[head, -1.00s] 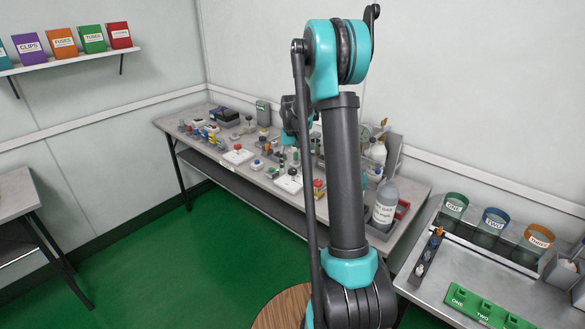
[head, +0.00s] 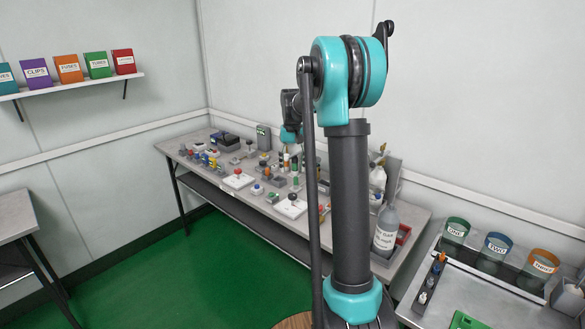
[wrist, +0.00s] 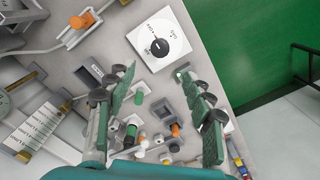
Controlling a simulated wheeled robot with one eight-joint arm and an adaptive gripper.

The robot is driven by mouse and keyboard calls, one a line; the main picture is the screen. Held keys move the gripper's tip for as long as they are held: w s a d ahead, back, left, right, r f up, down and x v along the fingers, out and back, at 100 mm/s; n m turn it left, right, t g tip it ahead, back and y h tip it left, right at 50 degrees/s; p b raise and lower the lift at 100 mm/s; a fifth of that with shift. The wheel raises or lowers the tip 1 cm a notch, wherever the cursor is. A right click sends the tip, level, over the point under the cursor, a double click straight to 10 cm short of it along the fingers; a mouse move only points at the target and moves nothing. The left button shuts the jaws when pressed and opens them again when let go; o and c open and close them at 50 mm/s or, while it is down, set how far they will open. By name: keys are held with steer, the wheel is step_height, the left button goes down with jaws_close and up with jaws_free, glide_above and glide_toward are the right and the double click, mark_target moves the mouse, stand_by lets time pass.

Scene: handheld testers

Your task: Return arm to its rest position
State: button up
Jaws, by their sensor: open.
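My arm stands upright in the middle of the head view, its teal elbow at the top. Its wrist reaches left behind the upper arm, over the far workbench (head: 275,228). In the wrist view, my gripper (wrist: 156,76) is open, its two green-padded fingers well apart. Nothing is held between them. Small parts on the bench show below and between the fingers, and a white plate with a black knob (wrist: 159,46) lies just beyond them. The fingertips cannot be made out in the head view.
The bench carries several small testers, a bottle (head: 386,228) and a red-button box (head: 238,180). At right, a metal table holds labelled cups (head: 494,248) and a green block (head: 467,320). A shelf with boxes (head: 68,70) hangs at left. Green floor is clear at left.

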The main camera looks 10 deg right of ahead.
steer(key=shift+s, duration=0.1)
steer(key=s+a+f+t, duration=0.1)
steer(key=s+f, duration=0.3)
steer(key=s, duration=0.7)
steer(key=s+a+f+n+t, duration=0.1)
steer(key=s+f, duration=0.3)
steer(key=s, duration=0.8)
steer(key=s+a+f+t, duration=0.1)
steer(key=s+f, duration=0.3)
steer(key=s, duration=0.7)
steer(key=shift+s+a+f+n+t, duration=0.25)
steer(key=shift+n+t, duration=0.15)
steer(key=shift+t, duration=0.2)
steer(key=shift+w+r, duration=0.1)
